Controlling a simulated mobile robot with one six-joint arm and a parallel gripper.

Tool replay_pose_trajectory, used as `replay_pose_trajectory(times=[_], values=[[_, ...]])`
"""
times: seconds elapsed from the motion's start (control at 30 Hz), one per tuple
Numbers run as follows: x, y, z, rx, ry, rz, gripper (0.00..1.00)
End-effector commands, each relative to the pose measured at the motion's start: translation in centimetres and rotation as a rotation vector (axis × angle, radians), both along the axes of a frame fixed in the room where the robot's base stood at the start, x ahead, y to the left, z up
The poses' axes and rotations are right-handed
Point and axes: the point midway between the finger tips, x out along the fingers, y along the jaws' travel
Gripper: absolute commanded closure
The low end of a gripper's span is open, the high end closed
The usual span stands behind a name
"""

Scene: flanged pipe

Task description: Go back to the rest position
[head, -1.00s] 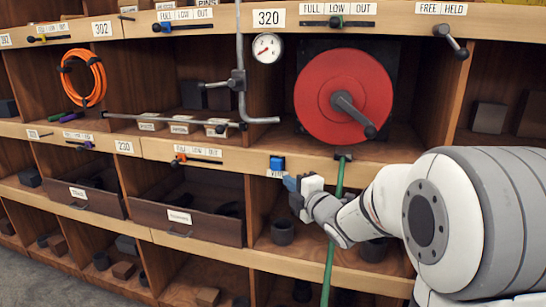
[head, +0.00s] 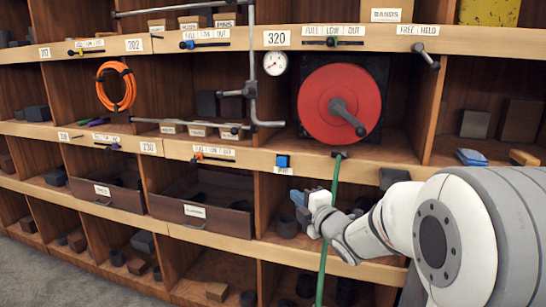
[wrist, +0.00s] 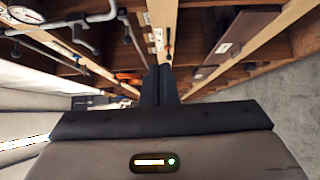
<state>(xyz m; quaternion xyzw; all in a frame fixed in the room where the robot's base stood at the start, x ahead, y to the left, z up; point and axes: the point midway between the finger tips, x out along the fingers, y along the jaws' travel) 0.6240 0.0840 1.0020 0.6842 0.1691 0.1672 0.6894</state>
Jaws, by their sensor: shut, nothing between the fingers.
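My arm reaches in from the right and hides part of the lower right compartments. A red disc with a grey crank (head: 340,104) is above and right of the gripper. The contact between gripper and shelf, if any, cannot be told.
A grey pipe (head: 252,75) and a round gauge (head: 275,63) are on the upper front. An orange hose coil (head: 116,86) hangs at left. Two dark drawers sit below it, one (head: 200,217) nearer the gripper. Grey floor (head: 45,275) is clear at lower left.

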Motion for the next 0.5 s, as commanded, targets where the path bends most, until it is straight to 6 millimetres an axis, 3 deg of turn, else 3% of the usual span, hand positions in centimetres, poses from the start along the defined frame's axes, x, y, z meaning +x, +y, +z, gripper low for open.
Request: replay_pose_trajectory(times=[0.27,0.5], values=[[-1.0,-2.3,1.1,0.087,0.169,-0.138,1.0],[-3.1,-4.9,1.7,0.211,0.361,-0.309,1.0]])
